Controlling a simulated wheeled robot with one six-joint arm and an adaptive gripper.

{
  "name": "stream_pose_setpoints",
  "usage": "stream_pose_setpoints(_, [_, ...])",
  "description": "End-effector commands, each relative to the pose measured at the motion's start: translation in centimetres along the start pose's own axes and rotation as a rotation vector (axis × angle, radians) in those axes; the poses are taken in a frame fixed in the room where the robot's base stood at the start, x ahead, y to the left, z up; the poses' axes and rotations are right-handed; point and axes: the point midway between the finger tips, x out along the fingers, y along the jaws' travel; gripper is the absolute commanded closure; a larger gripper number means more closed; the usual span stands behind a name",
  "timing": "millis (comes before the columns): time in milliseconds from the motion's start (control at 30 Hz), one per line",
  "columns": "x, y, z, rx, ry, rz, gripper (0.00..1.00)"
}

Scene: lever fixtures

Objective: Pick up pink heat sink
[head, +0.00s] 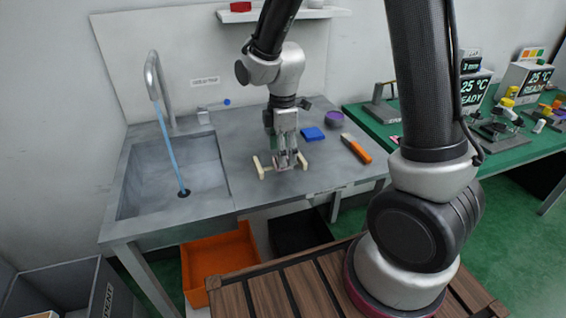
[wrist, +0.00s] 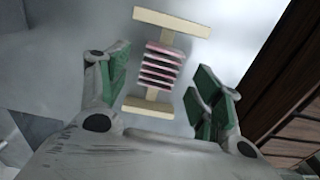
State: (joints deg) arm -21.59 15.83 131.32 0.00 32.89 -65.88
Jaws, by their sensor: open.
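The pink heat sink (wrist: 161,66) shows in the wrist view as a pink finned block between two cream bars, lying on the grey metal counter (head: 240,185). My gripper (wrist: 158,88) is open, with green-padded fingers on either side of the heat sink and apart from it. In the head view my gripper (head: 284,162) points down over the counter, right of the sink. There the cream bars (head: 261,168) show at both sides of the fingers, and the pink fins are mostly hidden behind them.
A blue block (head: 312,134), a purple bowl (head: 334,118) and an orange-handled tool (head: 356,149) lie to the right on the counter. The sink basin (head: 170,180) with running water is at left. An orange bin (head: 218,262) stands below.

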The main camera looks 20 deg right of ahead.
Motion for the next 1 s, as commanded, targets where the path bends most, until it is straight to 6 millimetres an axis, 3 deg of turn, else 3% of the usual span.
stream_pose_setpoints(133, [1.6,0.0,0.0,0.000,0.000,0.000,0.35])
stream_pose_setpoints(367, [1.8,0.0,0.0,0.001,0.001,0.001,0.35])
stream_pose_setpoints(633, [1.8,0.0,0.0,0.001,0.001,0.001,0.82])
stream_pose_setpoints(1000, [1.0,0.1,0.0,0.001,0.002,0.004,0.84])
